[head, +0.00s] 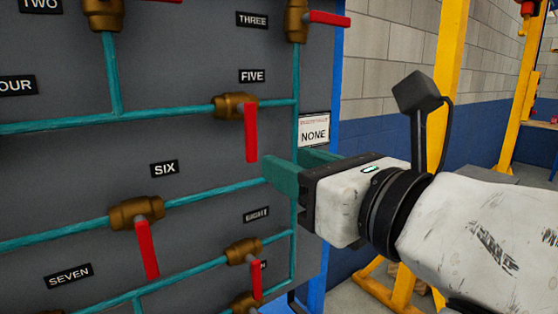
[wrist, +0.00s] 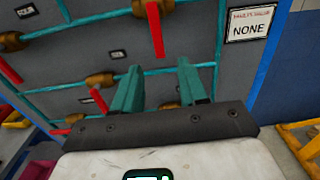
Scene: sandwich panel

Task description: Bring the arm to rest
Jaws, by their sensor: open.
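My gripper (head: 290,168) is on the right of the head view, with its teal fingers pointing left towards the grey valve panel (head: 60,160). In the wrist view my gripper (wrist: 158,88) has its two fingers spread apart, with nothing between them. The red handle of the valve under FIVE (head: 251,133) hangs straight down, a little above and left of the fingers. That handle also shows in the wrist view (wrist: 154,28), beyond the fingertips. I cannot tell the exact gap between fingers and panel.
Teal pipes (head: 200,197) and brass valves with red handles, such as the one under SIX (head: 147,248), cover the panel. A sign reading NONE (head: 314,131) is at its right edge. Yellow posts (head: 447,80) stand behind my arm, before a grey and blue wall.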

